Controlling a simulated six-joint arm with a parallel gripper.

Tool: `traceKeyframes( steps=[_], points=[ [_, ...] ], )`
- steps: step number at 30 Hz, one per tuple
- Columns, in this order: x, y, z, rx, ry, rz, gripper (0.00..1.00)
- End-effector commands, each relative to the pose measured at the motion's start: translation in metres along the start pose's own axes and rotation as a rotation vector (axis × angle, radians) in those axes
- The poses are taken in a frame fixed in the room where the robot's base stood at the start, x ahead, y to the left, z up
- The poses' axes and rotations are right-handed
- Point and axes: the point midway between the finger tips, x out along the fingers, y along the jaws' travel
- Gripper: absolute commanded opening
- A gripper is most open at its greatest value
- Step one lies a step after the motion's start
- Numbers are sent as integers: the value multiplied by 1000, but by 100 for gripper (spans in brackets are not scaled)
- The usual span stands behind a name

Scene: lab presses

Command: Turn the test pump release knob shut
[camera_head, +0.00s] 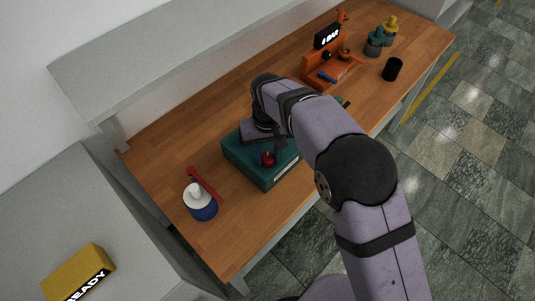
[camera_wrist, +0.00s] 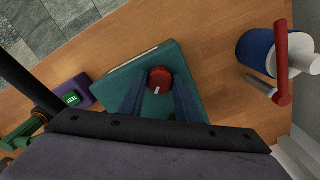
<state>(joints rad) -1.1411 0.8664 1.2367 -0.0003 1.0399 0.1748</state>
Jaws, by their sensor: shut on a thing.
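A teal box-shaped unit (camera_head: 235,157) stands on the wooden bench, and its teal top also shows in the wrist view (camera_wrist: 115,87). A round red knob (camera_wrist: 160,80) with a white mark on its face sits on its top; the knob also shows in the head view (camera_head: 267,159). My gripper (camera_wrist: 161,88) reaches over the box, its two blue-grey fingers on either side of the red knob, shut on it. In the head view my arm and dark wrist hide part of the box.
A blue and white cylinder (camera_head: 203,209) with a red lever (camera_head: 204,184) stands left of the box. A purple block (camera_wrist: 75,92) with a green TEST label lies near the box. An orange press (camera_head: 319,74), coloured bottles (camera_head: 375,43) and a black cup (camera_head: 392,69) stand farther right.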

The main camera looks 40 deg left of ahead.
Motion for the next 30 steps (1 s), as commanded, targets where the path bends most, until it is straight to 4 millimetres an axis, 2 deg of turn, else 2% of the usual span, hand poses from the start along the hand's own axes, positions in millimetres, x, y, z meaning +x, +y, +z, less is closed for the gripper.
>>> traceKeyframes(
  steps=[18, 30],
  points=[
    [-2, 0, -2, -573, 6, 0, 8],
    [-3, 0, -2, -799, 8, 1, 8]
  ],
)
